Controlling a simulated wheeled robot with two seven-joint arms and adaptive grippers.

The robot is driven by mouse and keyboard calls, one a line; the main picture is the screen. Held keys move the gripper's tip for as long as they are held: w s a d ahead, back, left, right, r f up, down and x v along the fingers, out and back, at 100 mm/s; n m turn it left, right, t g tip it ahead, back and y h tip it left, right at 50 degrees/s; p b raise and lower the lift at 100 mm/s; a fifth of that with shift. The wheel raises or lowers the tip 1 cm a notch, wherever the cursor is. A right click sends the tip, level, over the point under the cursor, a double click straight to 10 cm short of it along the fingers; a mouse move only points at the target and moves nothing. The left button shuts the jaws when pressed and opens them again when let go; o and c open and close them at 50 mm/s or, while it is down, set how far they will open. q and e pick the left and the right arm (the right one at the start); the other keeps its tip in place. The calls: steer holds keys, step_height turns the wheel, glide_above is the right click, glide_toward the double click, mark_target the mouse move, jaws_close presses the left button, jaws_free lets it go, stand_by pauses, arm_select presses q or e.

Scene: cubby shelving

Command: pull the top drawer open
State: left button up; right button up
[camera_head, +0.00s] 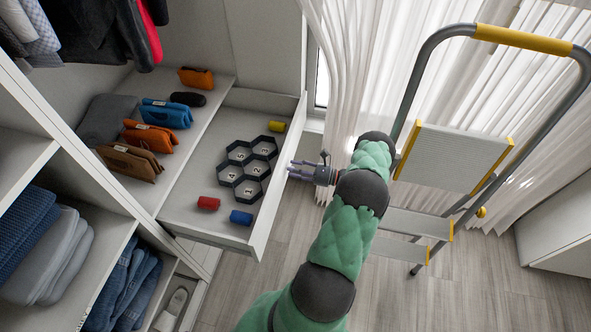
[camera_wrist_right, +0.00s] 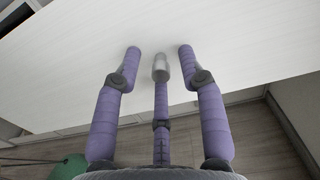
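The top drawer (camera_head: 271,207) is pulled out from the cubby unit, so its inside shows. Its pale front panel fills the upper part of the wrist view (camera_wrist_right: 235,55). A small silver knob (camera_wrist_right: 161,65) stands out from that panel. My right gripper (camera_head: 302,171) is at the outer side of the drawer front. In the wrist view its purple fingers (camera_wrist_right: 160,62) are spread, with the knob between the tips. The side fingertips are apart from the knob; contact with the middle finger cannot be made out. My left gripper is not in view.
The drawer holds a black hexagonal organizer (camera_head: 246,168) and red (camera_head: 208,203), blue (camera_head: 241,217) and yellow (camera_head: 277,126) cylinders. A stepladder (camera_head: 452,155) stands right of my arm. Floor (camera_head: 455,300) is clear at the front.

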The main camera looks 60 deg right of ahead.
steer(key=shift+r, duration=0.15)
step_height(320, 180, up, 10)
stand_by(0.6)
steer(key=shift+f, duration=0.25)
